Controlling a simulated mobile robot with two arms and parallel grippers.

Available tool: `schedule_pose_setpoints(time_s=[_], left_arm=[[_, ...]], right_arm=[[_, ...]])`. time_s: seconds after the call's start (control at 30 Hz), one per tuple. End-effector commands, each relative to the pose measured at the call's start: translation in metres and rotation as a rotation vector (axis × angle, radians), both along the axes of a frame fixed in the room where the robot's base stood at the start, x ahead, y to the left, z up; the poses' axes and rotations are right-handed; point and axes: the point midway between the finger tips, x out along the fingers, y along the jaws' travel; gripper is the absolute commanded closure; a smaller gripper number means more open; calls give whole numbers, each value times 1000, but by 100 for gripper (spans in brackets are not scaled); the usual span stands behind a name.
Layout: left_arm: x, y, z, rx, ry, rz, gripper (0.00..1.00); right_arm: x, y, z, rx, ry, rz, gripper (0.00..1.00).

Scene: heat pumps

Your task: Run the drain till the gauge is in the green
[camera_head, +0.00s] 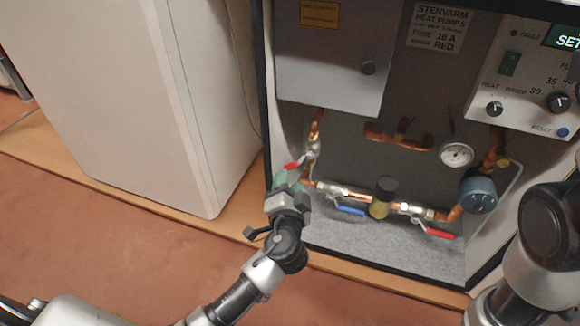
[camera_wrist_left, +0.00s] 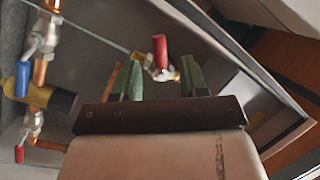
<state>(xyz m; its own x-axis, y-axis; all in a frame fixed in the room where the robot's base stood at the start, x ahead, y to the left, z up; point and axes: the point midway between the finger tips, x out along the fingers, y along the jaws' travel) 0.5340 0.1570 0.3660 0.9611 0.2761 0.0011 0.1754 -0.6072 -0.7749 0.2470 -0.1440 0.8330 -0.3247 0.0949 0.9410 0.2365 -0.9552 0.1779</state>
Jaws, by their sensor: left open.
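A valve with a red lever (camera_head: 291,165) sits at the left end of the copper pipework, low in the open cabinet. I cannot tell for sure that it is the drain. My left gripper (camera_head: 286,184) is open right in front of it. In the left wrist view the red lever (camera_wrist_left: 160,48) stands between the two green-padded fingers, apart from both. The round white gauge (camera_head: 456,154) is on the right of the pipework; its needle and coloured zones are too small to read. My right arm shows at the right edge, its gripper out of view.
A blue lever (camera_head: 350,210), a brass-and-black fitting (camera_head: 380,198) and another red lever (camera_head: 440,234) line the lower pipe. A blue-grey round part (camera_head: 478,195) sits below the gauge. A control panel (camera_head: 525,85) is upper right; a white cabinet (camera_head: 140,100) stands left.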

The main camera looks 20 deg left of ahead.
Motion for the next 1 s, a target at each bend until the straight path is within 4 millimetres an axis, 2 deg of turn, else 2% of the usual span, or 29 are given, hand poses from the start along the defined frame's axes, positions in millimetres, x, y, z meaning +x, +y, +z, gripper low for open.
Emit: schedule_pose_setpoints(time_s=[0.03, 0.2, 0.4, 0.8, 1.0], left_arm=[[11, 3, -3, 2, -4, 1, 57], [42, 12, -3, 2, -3, 1, 57], [66, 19, -2, -1, 0, 0, 57], [73, 21, 0, -1, 1, -1, 57], [73, 21, 0, -1, 0, -1, 87]], right_arm=[[-5, 0, -3, 0, -16, -1, 100], [-13, 1, -6, -2, -40, -2, 100], [-14, 1, -14, -3, -42, -3, 100], [-14, 1, -15, -3, -42, -3, 100], [-14, 1, -15, -3, -43, -3, 100]])
